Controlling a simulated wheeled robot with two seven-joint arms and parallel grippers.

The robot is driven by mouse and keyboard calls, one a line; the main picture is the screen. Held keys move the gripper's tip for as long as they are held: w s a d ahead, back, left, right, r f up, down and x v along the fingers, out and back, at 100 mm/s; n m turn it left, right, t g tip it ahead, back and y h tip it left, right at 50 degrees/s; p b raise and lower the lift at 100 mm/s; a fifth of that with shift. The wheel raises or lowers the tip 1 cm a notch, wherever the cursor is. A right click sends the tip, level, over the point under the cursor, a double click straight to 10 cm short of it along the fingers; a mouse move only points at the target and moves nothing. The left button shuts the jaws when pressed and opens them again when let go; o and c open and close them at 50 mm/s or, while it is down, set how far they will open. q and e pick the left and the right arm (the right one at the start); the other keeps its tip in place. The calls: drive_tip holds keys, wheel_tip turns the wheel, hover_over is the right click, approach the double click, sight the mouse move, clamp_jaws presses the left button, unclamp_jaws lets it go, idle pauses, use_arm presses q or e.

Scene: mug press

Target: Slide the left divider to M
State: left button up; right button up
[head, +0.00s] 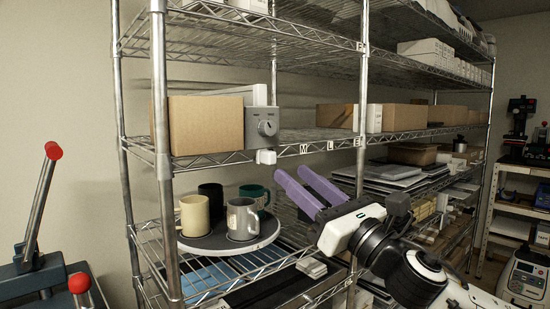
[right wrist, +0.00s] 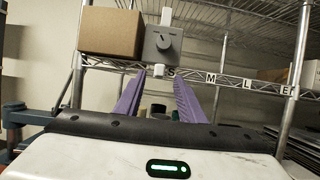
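The left divider (head: 262,127) is a grey block with a round dial and a pale upright plate behind it. It stands on the middle shelf, against the right side of a cardboard box (head: 205,125). A white tab (head: 266,156) hangs below it at the shelf edge. In the right wrist view the divider (right wrist: 163,42) sits left of the S label (right wrist: 171,74). The M label (head: 304,149) is to its right. My right gripper (head: 290,171) has purple fingers, open and empty, below and right of the tab in the head view. My left gripper is out of view.
L (head: 330,145) and E labels follow M along the shelf edge. The shelf right of the divider is bare up to another box (head: 337,116). Below, several mugs stand on a round tray (head: 228,240). A metal post (head: 362,100) stands right of the labels.

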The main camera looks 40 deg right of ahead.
sight(274, 159)
drive_tip(key=p+x, duration=0.3)
drive_tip(key=x, duration=0.3)
drive_tip(key=shift+d+r, duration=0.1)
drive_tip(key=shift+d, duration=0.05)
drive_tip(key=shift+x, duration=0.85)
drive_tip(key=shift+w+f, duration=0.1)
drive_tip(key=shift+f, duration=0.15)
drive_tip(key=shift+c, duration=0.2)
clamp_jaws()
